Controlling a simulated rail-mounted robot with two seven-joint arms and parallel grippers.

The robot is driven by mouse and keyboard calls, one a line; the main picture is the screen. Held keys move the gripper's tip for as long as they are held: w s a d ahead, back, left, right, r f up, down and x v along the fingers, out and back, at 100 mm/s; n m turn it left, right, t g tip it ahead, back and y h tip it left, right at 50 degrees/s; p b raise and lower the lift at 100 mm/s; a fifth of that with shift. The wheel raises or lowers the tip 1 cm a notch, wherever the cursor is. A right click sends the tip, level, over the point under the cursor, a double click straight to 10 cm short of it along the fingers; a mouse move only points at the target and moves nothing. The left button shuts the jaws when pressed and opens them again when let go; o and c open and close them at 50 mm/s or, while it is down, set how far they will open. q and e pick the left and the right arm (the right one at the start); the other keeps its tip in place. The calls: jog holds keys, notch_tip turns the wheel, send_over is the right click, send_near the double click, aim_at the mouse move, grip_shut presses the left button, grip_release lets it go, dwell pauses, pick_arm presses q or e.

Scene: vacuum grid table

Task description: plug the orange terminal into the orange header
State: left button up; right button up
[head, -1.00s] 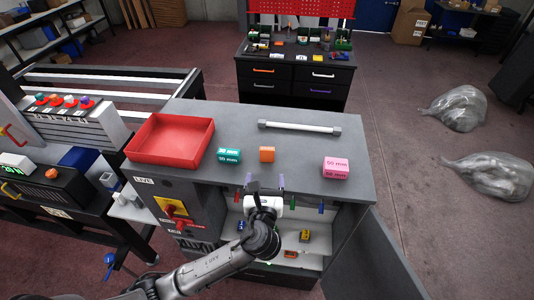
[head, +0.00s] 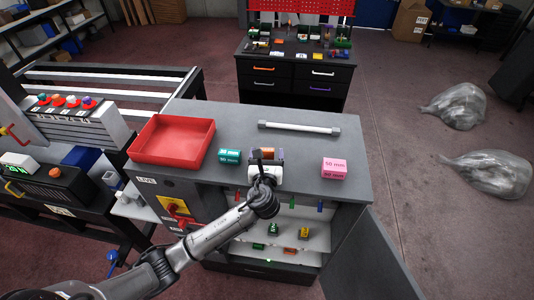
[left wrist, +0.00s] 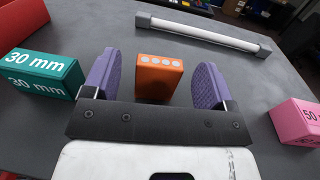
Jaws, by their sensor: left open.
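The orange terminal (head: 267,151) is a small orange block on the grey cabinet top. In the left wrist view the orange terminal (left wrist: 157,84) shows a row of pale round spots on its upper face. My left gripper (head: 267,155) is open, with its purple fingers on either side of the block. In the left wrist view visible gaps separate both fingers of the left gripper (left wrist: 156,62) from it. A small orange part (head: 290,251), perhaps the orange header, is low inside the open cabinet; its details are too small to tell. My right gripper is out of view.
A teal 30 mm block (head: 229,156) lies left of the gripper and a pink 50 mm block (head: 334,168) to the right. A red tray (head: 172,158) and a white bar (head: 299,128) are also on top. Green (head: 273,230) and yellow (head: 304,233) parts sit inside the cabinet.

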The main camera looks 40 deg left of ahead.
pick_arm(q)
jog(key=shift+w+a, duration=0.1)
jog(key=c, duration=1)
